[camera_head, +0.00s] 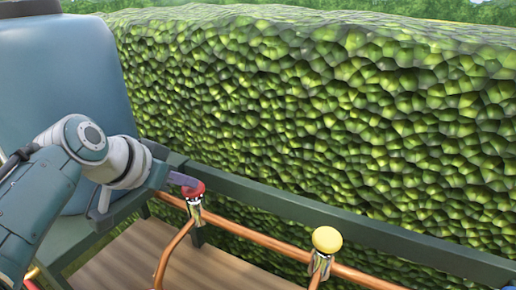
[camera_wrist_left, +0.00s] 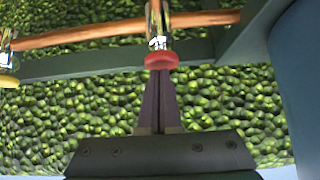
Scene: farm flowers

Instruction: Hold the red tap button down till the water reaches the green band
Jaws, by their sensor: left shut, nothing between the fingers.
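The red tap button (camera_head: 193,189) sits on top of a shiny metal tap (camera_head: 197,212) on a copper pipe. My left gripper (camera_head: 184,182) reaches it from the left, and its shut fingertips are at the button. In the left wrist view the narrow dark fingers of my left gripper (camera_wrist_left: 160,72) are together, with nothing between them. Their tips meet the edge of the red button (camera_wrist_left: 161,60). I cannot tell how far the button is pressed. The water and the green band do not show in either view. My right gripper is not in view.
A second tap with a yellow button (camera_head: 326,239) stands to the right on the copper pipe (camera_head: 262,239). A dark green rail (camera_head: 300,211) runs behind the taps, before a tall hedge (camera_head: 330,110). A large blue tank (camera_head: 75,75) stands at the left. A wooden board (camera_head: 120,262) lies below.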

